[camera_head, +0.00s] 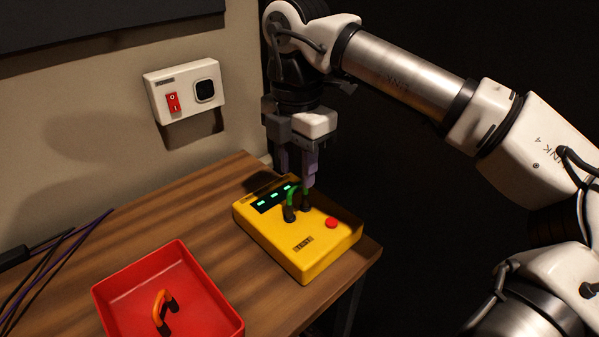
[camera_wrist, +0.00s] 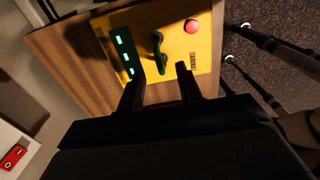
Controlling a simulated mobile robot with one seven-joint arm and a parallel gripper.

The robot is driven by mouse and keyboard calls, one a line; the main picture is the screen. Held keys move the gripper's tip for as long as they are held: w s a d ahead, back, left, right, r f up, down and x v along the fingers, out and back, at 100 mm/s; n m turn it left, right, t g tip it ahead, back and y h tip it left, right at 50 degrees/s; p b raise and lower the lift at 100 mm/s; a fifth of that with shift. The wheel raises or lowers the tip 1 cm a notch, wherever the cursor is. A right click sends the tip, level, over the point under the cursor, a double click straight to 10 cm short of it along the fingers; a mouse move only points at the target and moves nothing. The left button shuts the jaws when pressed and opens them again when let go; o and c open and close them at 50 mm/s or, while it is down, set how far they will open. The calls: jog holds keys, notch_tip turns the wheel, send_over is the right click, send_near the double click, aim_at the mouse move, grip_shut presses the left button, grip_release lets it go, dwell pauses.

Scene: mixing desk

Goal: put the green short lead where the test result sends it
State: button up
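The green short lead (camera_head: 291,197) stands on the yellow tester (camera_head: 312,259), its two black plugs on the tester's top face. It arches there in the wrist view too (camera_wrist: 161,58). The tester's dark display (camera_head: 272,199) shows several lit green marks. A red button (camera_head: 331,223) sits on its right side. My gripper (camera_head: 297,175) is above the tester, pointing down, close to the lead. In the wrist view its two fingers (camera_wrist: 161,88) are apart with nothing between the tips, and the lead lies beyond them.
A red tray (camera_head: 219,306) at the front left holds an orange lead (camera_head: 160,306). A white wall box (camera_head: 184,90) has a red rocker switch (camera_head: 172,102). Dark cables (camera_head: 62,240) lie at the left. The tester stands near the desk's right edge. Bare wood lies between tray and tester.

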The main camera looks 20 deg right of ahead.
aim_at(297, 183)
notch_tip(297, 183, up, 5)
jog(key=p, duration=0.2)
jog(key=shift+f+p, duration=0.1)
jog(key=shift+p, duration=0.2)
